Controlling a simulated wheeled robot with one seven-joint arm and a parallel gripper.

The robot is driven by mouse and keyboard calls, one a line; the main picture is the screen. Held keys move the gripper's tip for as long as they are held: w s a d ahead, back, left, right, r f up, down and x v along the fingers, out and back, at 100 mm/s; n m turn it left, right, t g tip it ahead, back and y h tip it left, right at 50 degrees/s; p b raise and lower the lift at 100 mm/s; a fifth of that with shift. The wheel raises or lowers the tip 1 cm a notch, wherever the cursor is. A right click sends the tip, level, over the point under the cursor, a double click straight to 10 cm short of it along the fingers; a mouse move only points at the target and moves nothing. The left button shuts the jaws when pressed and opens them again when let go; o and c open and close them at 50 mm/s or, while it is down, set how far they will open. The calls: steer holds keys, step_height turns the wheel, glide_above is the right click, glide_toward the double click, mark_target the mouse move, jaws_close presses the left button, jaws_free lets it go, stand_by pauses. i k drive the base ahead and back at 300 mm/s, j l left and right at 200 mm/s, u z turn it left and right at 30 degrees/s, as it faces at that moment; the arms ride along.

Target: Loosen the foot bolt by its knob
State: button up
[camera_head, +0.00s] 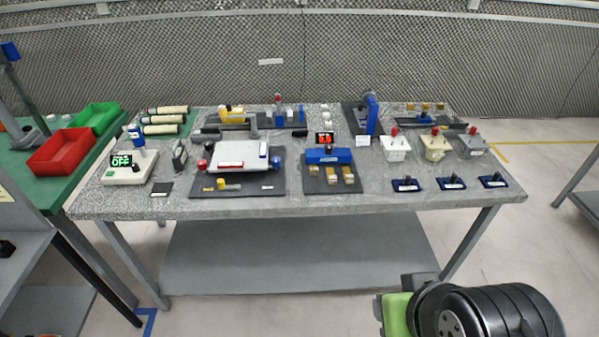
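No part in view is clearly marked as the foot bolt, and I cannot tell which knob belongs to it. A white plate fixture (238,155) on a dark mat has a red knob (203,163) at its left and a blue knob (275,163) at its right. A smaller yellow knob (222,184) sits in front of it. A blue block fixture (328,155) stands on the mat to the right. My arm shows at the bottom right as a black and green part, apart from the table. My gripper's fingers do not show.
The grey speckled table (420,200) is crowded. White, cream and grey boxes with red tops stand at the right, behind blue trays (451,184). A box with an "OFF" display (122,175) stands at the left. A green table with a red bin (62,151) adjoins on the left.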

mark_target(328, 148)
steer(key=i+j, duration=0.6)
steer(key=i, duration=0.25)
steer(key=i+j+u, duration=0.1)
steer(key=i+j, duration=0.25)
steer(key=i, duration=0.05)
